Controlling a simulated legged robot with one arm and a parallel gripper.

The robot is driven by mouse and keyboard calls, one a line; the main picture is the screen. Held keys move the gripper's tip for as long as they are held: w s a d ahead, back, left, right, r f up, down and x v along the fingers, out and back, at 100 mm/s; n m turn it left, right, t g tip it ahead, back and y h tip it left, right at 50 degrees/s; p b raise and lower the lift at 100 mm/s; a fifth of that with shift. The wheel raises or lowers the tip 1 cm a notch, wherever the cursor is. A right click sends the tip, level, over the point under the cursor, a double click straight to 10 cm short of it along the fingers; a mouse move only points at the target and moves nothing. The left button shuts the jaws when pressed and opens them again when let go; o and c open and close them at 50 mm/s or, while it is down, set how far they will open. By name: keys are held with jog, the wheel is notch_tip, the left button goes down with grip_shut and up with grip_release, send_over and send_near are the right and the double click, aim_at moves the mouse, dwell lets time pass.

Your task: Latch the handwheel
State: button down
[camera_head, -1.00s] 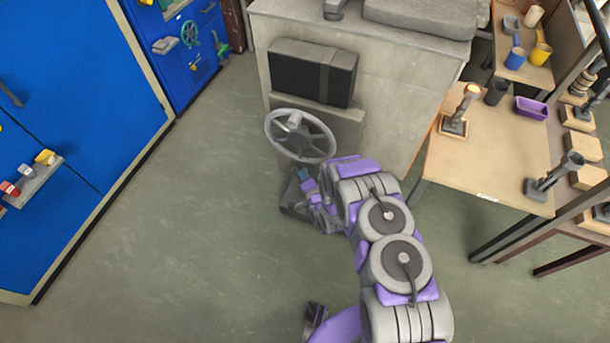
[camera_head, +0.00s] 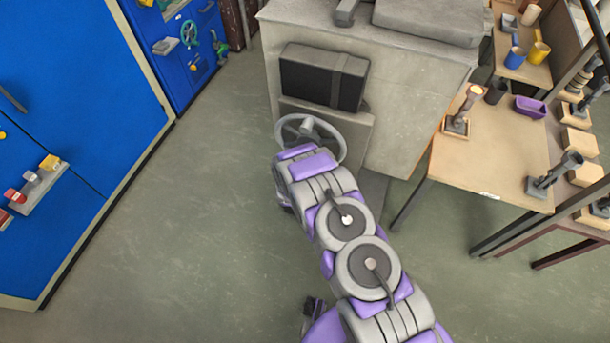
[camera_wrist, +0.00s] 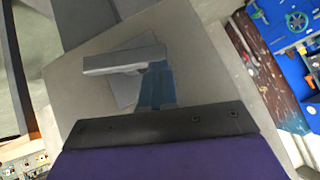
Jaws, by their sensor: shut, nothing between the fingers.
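The grey spoked handwheel (camera_head: 309,127) stands at the front of the grey machine in the head view. My gripper is hidden behind my arm in that view. In the wrist view my gripper (camera_wrist: 155,82) shows as blue-grey fingers, closed together and empty. A light grey bar (camera_wrist: 122,61) lies across the view at the fingertips. I cannot tell which part it is, or whether the fingers touch it. No latch can be clearly made out.
The grey machine (camera_head: 415,85) has a dark box (camera_head: 322,77) above the wheel. A wooden table (camera_head: 490,165) with a purple bin (camera_head: 530,107) stands to the right. Blue cabinets (camera_head: 85,80) line the left. The floor (camera_head: 190,210) between is clear.

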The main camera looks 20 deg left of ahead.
jog(key=shift+w+a+f, duration=0.1)
jog(key=shift+a+f, duration=0.3)
jog(key=shift+f, duration=0.05)
jog(key=shift+a+f+h, duration=0.2)
jog(key=shift+a+h, duration=0.05)
jog(key=shift+h, duration=0.05)
jog(key=shift+r, duration=0.1)
dwell(0.4)
jog(key=s+a+r+p, duration=0.1)
jog(key=s+r+p, duration=0.1)
jog(key=s+r, duration=0.5)
jog(key=shift+r, duration=1.95)
